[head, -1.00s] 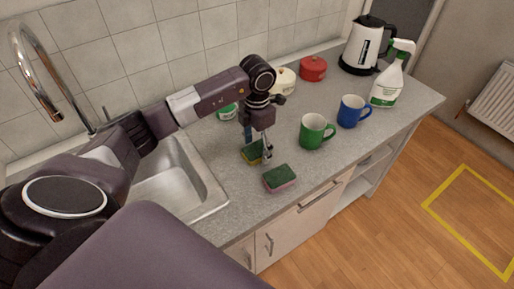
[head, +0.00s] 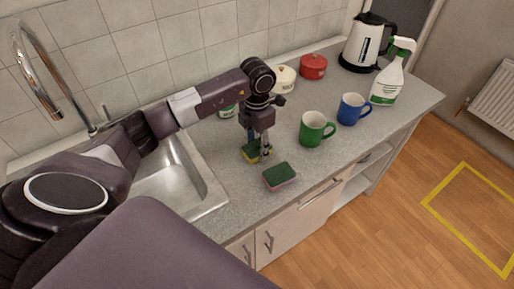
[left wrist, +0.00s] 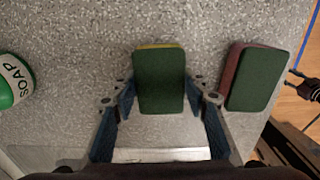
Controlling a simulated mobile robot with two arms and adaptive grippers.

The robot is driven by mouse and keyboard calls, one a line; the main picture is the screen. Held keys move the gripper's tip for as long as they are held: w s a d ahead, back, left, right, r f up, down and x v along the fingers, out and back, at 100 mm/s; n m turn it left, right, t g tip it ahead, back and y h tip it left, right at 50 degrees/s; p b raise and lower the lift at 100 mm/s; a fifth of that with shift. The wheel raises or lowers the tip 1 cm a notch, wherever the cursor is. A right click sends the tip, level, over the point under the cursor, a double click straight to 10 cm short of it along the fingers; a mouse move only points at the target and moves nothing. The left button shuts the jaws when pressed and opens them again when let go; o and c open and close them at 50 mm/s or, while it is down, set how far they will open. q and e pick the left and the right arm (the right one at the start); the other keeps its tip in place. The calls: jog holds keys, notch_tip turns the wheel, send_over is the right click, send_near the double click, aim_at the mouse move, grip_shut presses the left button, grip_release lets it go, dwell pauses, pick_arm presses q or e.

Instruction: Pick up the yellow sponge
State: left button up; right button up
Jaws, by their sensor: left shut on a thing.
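The yellow sponge (head: 250,153), with a dark green top, lies on the grey counter to the right of the sink. In the left wrist view the yellow sponge (left wrist: 160,80) shows its green face, with a thin yellow edge at the far end. My left gripper (head: 260,150) points down over it, one finger on each side, and is shut on it. The left wrist view shows the two blue-padded fingers of the gripper (left wrist: 161,92) flanking the sponge. The sponge is partly hidden by the fingers in the head view.
A pink sponge with a green top (head: 280,177) lies close by, nearer the counter's front edge. A green mug (head: 313,130), a blue mug (head: 350,110), a spray bottle (head: 388,80) and a kettle (head: 362,45) stand to the right. The sink (head: 185,180) is left.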

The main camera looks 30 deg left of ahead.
pick_arm(q)
notch_tip(320, 180, up, 11)
jog(key=b, duration=0.3)
notch_tip(320, 180, up, 9)
send_over(257, 146)
jog(key=shift+s+p, duration=0.1)
jog(key=shift+p, duration=0.2)
